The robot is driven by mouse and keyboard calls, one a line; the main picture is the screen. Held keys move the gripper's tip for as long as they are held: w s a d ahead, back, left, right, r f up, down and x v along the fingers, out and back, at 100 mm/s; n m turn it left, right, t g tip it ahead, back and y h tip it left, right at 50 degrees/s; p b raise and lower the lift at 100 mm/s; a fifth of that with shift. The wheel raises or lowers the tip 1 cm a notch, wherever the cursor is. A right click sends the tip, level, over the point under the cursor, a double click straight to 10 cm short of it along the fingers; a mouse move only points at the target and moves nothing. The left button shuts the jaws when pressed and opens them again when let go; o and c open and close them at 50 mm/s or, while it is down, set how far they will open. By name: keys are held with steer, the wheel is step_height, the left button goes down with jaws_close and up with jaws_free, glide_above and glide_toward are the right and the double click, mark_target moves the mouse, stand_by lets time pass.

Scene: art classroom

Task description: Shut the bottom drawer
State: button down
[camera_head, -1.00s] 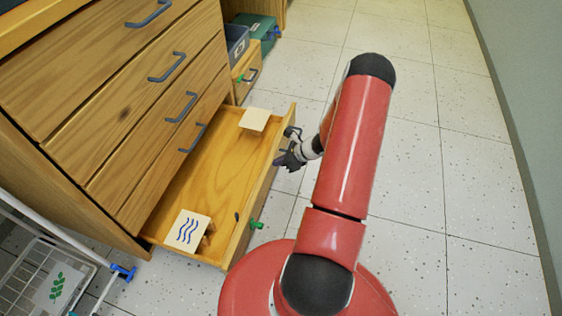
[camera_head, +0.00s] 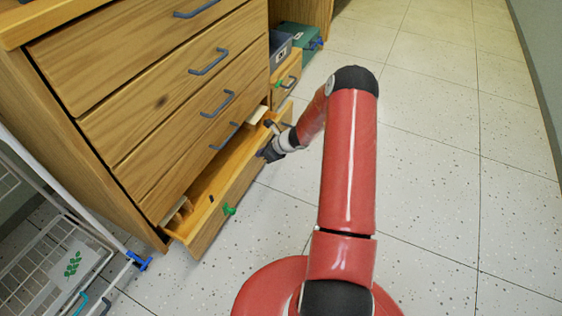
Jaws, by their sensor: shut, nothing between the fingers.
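The bottom drawer (camera_head: 243,193) of the wooden cabinet (camera_head: 142,125) stands partly open, with a narrow strip of its inside showing. A pale block (camera_head: 257,115) shows at its far end, and another pale piece (camera_head: 177,213) shows at the near end, both partly under the cabinet body. My gripper (camera_head: 264,155) is shut and empty at the outer side of the drawer front, towards its far half. It appears to touch the front, but the exact contact is too small to tell.
The drawers above are closed and have blue-grey handles. A green clip (camera_head: 229,209) sits on the bottom drawer's front. A white wire rack (camera_head: 60,235) stands at the lower left. Bins (camera_head: 282,47) stand beyond the cabinet. The tiled floor (camera_head: 430,160) on the right is clear.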

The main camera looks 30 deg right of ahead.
steer(key=w+a, duration=0.1)
steer(key=w, duration=0.1)
steer(key=w+a, duration=0.4)
steer(key=shift+w, duration=0.2)
steer(key=shift+d, duration=0.1)
